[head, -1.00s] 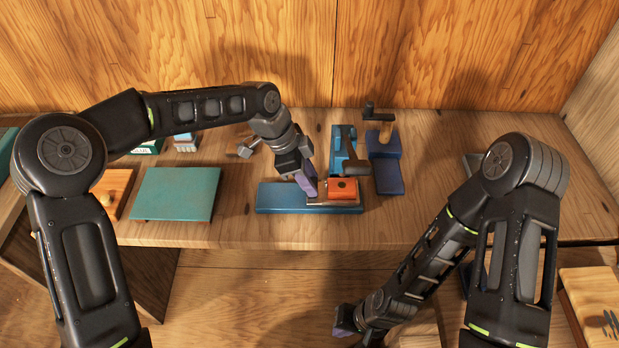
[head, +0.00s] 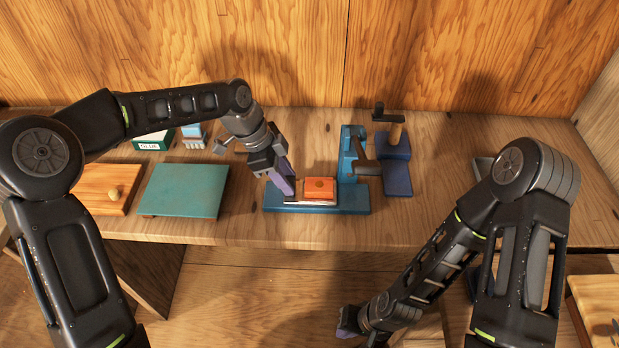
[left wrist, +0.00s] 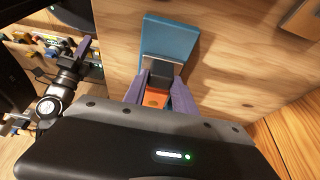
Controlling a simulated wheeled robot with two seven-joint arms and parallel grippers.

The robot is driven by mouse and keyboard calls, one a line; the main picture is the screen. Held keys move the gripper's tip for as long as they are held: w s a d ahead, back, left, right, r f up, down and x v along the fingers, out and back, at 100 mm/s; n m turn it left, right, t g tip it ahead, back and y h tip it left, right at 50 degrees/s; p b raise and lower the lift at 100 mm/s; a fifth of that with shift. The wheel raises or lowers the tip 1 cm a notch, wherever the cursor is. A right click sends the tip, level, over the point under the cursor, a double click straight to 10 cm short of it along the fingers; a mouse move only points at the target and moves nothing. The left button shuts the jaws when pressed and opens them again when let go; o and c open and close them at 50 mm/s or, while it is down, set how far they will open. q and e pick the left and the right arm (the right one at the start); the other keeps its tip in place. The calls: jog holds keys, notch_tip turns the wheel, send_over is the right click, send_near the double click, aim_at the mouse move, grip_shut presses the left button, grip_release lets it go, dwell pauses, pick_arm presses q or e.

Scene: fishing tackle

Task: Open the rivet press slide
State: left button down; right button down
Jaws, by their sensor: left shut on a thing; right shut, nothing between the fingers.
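The rivet press has a long blue base (head: 350,207) and a blue upright (head: 347,153) near its right end. A dark arm with a cylindrical end sticks out from the upright. The slide is a pale plate on the base carrying an orange block (head: 320,186), which lies left of the upright. My left gripper (head: 288,192) is shut at the slide's left end. In the left wrist view its purple fingers close on a dark handle (left wrist: 160,76), with the orange block (left wrist: 155,98) showing behind it. My right gripper (head: 345,326) is shut and empty, low in front of the bench.
A blue device with a crank (head: 397,165) stands right of the press. A teal board (head: 185,190), a wooden board with a knob (head: 100,188) and a glue box (head: 152,141) are on the left.

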pick_arm(q)
jog(key=shift+a, duration=0.85)
jog(key=c, duration=1)
grip_release()
jog(key=shift+r, duration=0.1)
jog(key=b+v, duration=0.1)
jog(key=v, duration=0.6)
jog(key=shift+r, duration=0.3)
jog(key=shift+a, duration=0.15)
